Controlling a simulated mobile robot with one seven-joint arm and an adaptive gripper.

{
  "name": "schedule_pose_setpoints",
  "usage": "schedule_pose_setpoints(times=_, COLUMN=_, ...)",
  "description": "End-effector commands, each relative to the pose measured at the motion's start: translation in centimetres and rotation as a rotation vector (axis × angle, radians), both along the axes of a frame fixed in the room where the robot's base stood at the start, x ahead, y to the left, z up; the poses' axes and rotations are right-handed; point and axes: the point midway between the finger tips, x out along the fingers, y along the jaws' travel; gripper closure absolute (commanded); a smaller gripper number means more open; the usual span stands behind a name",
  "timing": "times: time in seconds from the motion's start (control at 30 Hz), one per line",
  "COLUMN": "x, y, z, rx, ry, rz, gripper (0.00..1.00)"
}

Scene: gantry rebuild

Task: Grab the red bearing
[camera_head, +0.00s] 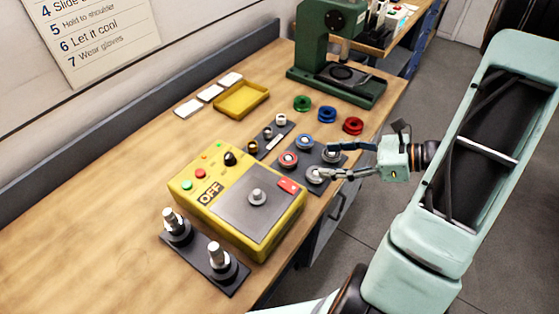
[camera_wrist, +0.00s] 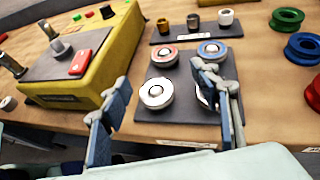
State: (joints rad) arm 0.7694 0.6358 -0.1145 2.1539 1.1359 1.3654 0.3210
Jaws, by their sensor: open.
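The red bearing (camera_head: 289,158), a pale disc with a red ring, sits on a dark plate (camera_head: 303,174) beside a blue-ringed bearing (camera_head: 305,141). Two pale bearings share the plate. In the wrist view the red bearing (camera_wrist: 163,56) is at the plate's far left, behind a white bearing (camera_wrist: 157,93). My gripper (camera_head: 326,162) is open and reaches over the plate's right side. In the wrist view its fingers (camera_wrist: 160,76) are spread, with the white bearing visible between them and the red bearing just beyond. The right finger partly hides another bearing. Nothing is held.
A yellow box marked OFF (camera_head: 230,170) stands left of the plate. A strip with small bushings (camera_head: 281,120) lies behind it. Loose green (camera_head: 302,103), blue (camera_head: 327,114) and red (camera_head: 353,125) rings lie before the green press (camera_head: 320,45). The bench's left side is mostly clear.

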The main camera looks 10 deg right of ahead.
Motion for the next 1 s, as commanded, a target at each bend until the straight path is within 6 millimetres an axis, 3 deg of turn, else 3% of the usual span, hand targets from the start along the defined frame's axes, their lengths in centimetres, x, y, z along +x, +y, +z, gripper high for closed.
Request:
schedule_pose_setpoints(times=0.1, x=0.4, y=0.3, z=-0.2, rx=0.010, ry=-0.010, rz=-0.009, gripper=0.43)
schedule_pose_setpoints(times=0.8, x=4.9, y=7.2, z=-3.7, rx=0.010, ry=-0.008, rz=-0.008, gripper=0.43)
schedule_pose_setpoints(times=1.0, x=5.6, y=8.1, z=-4.2, rx=0.009, ry=-0.010, rz=-0.011, gripper=0.43)
